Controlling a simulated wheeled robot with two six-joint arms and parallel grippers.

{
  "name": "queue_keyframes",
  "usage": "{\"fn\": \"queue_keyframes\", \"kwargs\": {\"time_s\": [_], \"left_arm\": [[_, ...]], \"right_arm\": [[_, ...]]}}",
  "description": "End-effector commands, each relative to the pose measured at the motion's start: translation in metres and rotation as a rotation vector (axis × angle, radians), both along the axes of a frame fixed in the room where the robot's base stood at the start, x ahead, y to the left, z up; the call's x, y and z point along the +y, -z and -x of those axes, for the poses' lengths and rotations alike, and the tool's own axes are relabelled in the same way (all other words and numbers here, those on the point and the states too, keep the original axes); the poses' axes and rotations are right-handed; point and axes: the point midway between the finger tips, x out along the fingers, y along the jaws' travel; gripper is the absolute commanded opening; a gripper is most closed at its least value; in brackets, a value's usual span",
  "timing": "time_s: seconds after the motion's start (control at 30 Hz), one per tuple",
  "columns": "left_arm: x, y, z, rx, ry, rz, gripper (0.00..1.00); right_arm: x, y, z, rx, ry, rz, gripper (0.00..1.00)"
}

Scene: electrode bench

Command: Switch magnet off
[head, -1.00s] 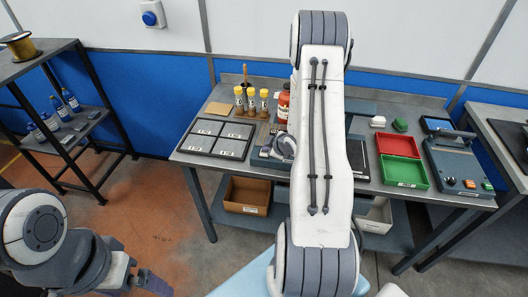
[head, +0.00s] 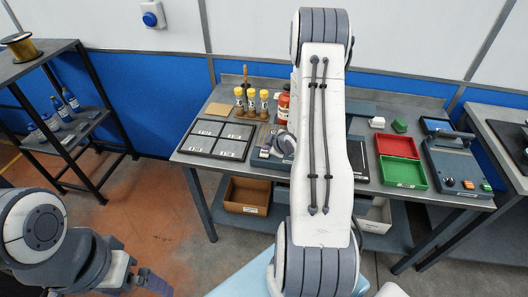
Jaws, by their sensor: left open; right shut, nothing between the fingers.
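I cannot clearly tell which thing is the magnet. A small dark block with pale marks (head: 264,154) sits at the front middle of the bench, right of the grey four-pad tray, and may be it. My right arm crosses the middle of the head view and hides much of the bench behind it. My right gripper (head: 284,145) shows only in part at the left edge of that arm, close to the block; it is shut and empty. Whether they touch is unclear. My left gripper (head: 152,283) is open, low at the left, away from the bench.
The grey four-pad tray (head: 197,146), yellow-capped bottles (head: 251,103) and a red bottle (head: 283,106) stand at the left of the bench. Red (head: 398,146) and green (head: 404,180) trays and a blue-grey unit with buttons (head: 450,160) stand at right. A dark shelf (head: 75,143) stands left.

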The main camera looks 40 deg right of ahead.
Motion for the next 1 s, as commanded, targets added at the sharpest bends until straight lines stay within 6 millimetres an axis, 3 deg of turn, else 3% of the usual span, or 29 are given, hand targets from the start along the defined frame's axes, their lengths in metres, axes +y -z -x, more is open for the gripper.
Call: {"fn": "queue_keyframes", "kwargs": {"time_s": [0.6, 1.0], "left_arm": [[0.0, -0.044, 0.0, 0.0, 0.0, 0.0, 1.0], [0.0, -0.045, 0.0, 0.0, 0.0, 0.0, 1.0]], "right_arm": [[0.0, -0.058, 0.0, 0.0, -0.001, 0.001, 0.0], [0.0, -0.06, 0.0, 0.0, 0.0, 0.0, 0.0]]}}
